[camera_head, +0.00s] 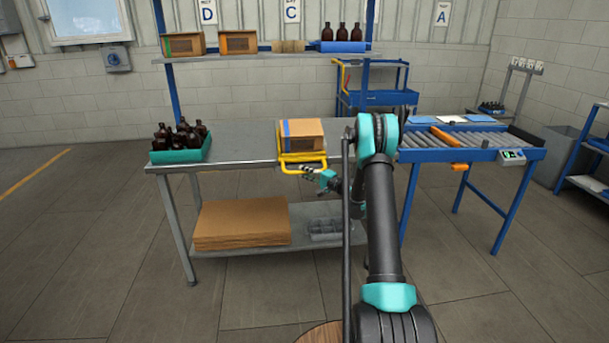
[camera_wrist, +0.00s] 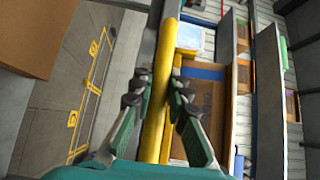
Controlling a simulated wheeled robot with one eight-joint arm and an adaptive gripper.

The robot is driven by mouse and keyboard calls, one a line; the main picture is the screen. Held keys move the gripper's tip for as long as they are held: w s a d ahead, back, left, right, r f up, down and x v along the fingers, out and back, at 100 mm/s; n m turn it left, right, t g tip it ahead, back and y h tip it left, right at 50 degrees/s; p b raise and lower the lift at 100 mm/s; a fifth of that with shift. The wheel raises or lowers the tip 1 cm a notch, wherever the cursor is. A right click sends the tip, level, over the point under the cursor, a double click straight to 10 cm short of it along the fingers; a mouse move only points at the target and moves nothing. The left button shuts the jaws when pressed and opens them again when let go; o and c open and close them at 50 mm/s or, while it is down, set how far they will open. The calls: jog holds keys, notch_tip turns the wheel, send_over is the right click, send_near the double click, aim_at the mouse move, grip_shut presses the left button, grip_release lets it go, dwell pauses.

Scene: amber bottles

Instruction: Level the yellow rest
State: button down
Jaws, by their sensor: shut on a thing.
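The yellow rest (camera_head: 289,169) is a frame of yellow tube at the front edge of the workbench. A cardboard box (camera_head: 303,135) with a blue stripe sits on it; the box looks roughly level, but I cannot tell the rest's exact tilt. My gripper (camera_head: 327,179) is at the right front end of the rest. In the wrist view, a yellow tube of the rest (camera_wrist: 158,90) runs between the two fingers of my gripper (camera_wrist: 157,80), which are shut on it. The striped box (camera_wrist: 205,98) shows just beyond the tube. My arm hides the area to the right.
A green tray (camera_head: 180,155) of brown bottles stands at the bench's left end. The grey benchtop (camera_head: 240,150) between it and the rest is clear. Flat cardboard (camera_head: 240,222) lies on the lower shelf. A roller conveyor (camera_head: 465,140) stands to the right. An upper shelf (camera_head: 240,58) holds boxes and bottles.

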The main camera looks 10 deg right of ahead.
jog(key=shift+s+r+m+g+h, duration=0.1)
jog(key=shift+r+m+g+h, duration=0.2)
jog(key=shift+r+m, duration=0.3)
jog(key=shift+r, duration=0.45)
jog(key=c, duration=1.5)
grip_release()
jog(key=shift+o, duration=0.2)
jog(key=v, duration=1.2)
